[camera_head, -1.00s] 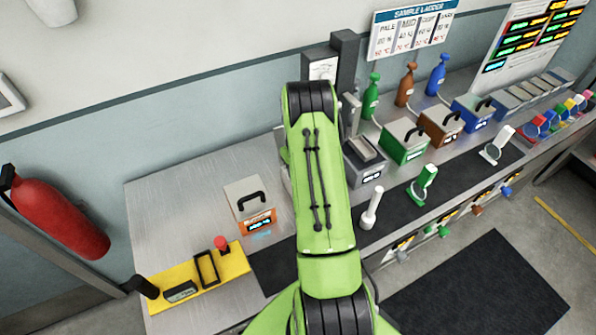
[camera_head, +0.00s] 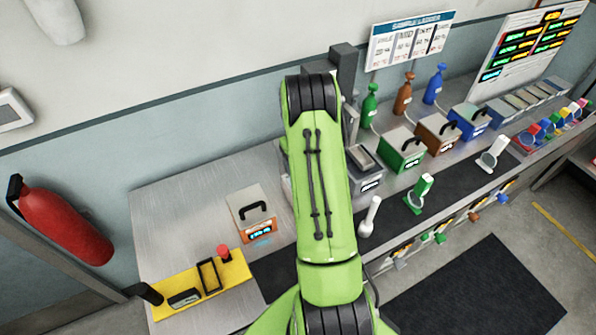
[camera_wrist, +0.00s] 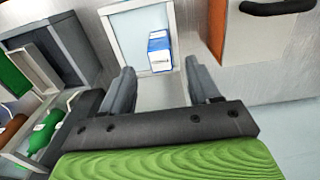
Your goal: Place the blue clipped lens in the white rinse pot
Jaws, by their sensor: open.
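My gripper (camera_wrist: 160,82) is open in the wrist view, its two fingers apart with nothing between the tips. Just beyond the tips is a square, white-rimmed pot (camera_wrist: 118,8), which looks like the rinse pot. A small blue and white block (camera_wrist: 158,50), apparently the clip of the blue lens, shows inside the pot's outline. It is apart from both fingers; the lens itself cannot be made out. In the head view my arm hides the gripper and most of the pot.
An orange-fronted box (camera_head: 251,212) with a black handle stands left of my arm. A grey container (camera_head: 366,168) and green box (camera_head: 402,148) stand to its right. Clipped lenses, one green (camera_head: 419,194) and one white (camera_head: 492,154), stand on the dark mat. A yellow panel (camera_head: 235,275) lies front left.

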